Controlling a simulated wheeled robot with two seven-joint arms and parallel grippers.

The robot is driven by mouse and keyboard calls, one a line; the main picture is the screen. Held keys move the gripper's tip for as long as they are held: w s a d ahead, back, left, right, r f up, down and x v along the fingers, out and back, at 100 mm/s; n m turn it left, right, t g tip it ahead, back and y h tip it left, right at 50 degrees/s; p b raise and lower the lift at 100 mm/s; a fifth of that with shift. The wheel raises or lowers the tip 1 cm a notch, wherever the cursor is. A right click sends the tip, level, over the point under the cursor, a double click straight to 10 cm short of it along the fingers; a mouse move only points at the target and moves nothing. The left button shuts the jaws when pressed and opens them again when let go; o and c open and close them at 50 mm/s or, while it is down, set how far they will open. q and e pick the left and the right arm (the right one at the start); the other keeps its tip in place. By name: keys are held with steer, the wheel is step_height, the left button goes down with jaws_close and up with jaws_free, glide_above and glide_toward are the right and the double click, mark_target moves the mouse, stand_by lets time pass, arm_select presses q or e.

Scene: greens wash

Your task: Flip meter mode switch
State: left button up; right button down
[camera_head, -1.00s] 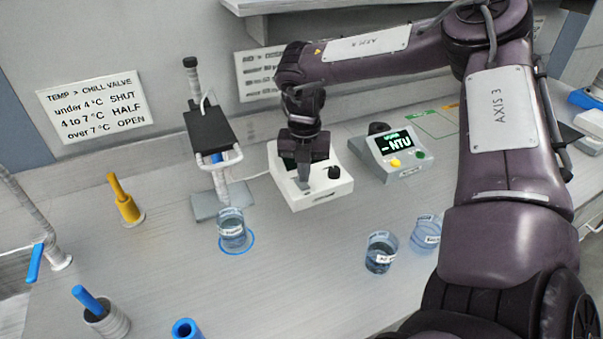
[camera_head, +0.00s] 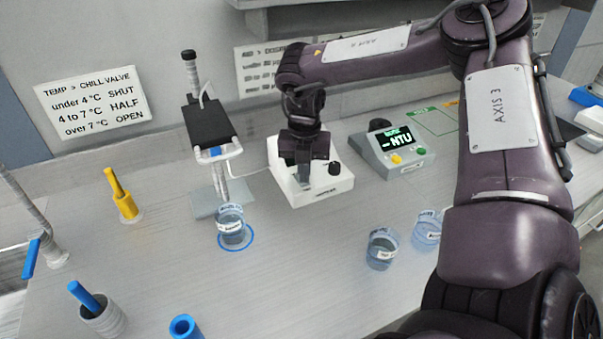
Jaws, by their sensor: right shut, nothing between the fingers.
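The white meter (camera_head: 318,193) stands on the bench below my right gripper, with a black knob (camera_head: 334,168) on its right side. My right gripper (camera_head: 304,184) is shut and empty, pointing down at the left part of the meter's face. It covers the meter's display and the spot where a switch could be, so I cannot see the switch or tell whether the fingertips touch it. A grey turbidity meter (camera_head: 392,152) to the right has a lit screen reading "-- NTU", a yellow button and a green button. My left gripper is not in view.
A stand with a black box (camera_head: 209,122) rises left of the white meter, with a beaker (camera_head: 231,226) in a blue ring before it. Two more beakers (camera_head: 382,249) (camera_head: 427,230) stand at right. Yellow (camera_head: 125,204) and blue (camera_head: 98,309) handled tools stand at left. The bench middle is clear.

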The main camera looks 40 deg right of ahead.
steer(key=shift+f, duration=0.2)
steer(key=shift+r, duration=0.1)
steer(key=shift+r+p, duration=0.4)
steer(key=shift+r, duration=0.3)
steer(key=shift+r+p, duration=1.65)
steer(key=shift+r, duration=1.15)
steer(key=shift+f, duration=0.1)
